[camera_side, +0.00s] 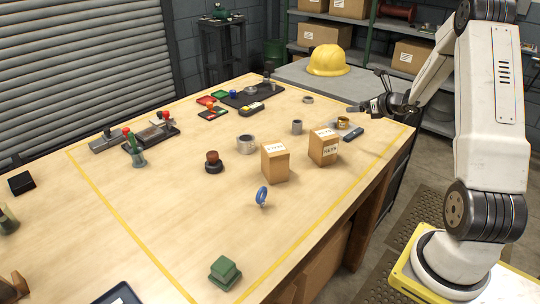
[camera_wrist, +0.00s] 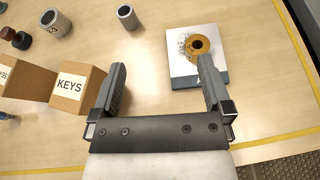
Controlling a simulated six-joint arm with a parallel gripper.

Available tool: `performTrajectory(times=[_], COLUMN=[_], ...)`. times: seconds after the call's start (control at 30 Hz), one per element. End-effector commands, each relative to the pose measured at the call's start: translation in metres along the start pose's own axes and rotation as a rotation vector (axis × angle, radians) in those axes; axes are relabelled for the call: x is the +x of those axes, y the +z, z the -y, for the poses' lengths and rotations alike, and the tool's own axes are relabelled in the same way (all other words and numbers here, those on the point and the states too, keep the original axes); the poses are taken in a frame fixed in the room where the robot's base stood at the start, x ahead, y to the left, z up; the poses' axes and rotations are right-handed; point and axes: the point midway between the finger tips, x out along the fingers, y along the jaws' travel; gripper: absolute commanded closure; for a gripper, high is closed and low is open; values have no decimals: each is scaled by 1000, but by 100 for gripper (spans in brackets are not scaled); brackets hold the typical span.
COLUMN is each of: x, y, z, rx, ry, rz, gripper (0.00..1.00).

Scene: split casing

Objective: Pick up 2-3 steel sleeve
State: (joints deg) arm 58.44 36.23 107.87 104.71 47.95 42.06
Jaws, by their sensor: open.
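A wide grey metal sleeve (camera_side: 246,144) stands upright on the bench near the middle. In the wrist view this sleeve (camera_wrist: 55,24) is at the upper left and has a dark marking that looks like digits, too small to read surely. A narrower plain grey sleeve (camera_side: 297,127) stands apart to its right; it also shows at the top of the wrist view (camera_wrist: 127,17). My gripper (camera_side: 360,108) is above the far right of the bench.
A brass ring (camera_wrist: 200,44) lies on a pale printed panel (camera_wrist: 180,82) beside the right finger.

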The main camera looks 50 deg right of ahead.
Motion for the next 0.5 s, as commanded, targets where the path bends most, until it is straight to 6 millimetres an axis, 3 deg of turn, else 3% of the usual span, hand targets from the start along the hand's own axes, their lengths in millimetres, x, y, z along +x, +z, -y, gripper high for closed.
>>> performTrajectory(times=[0.17,0.5], x=[34,106], y=[13,36], z=[-36,-131], rx=[-27,-130], ry=[129,351], rz=[-69,-296], gripper=[0,0])
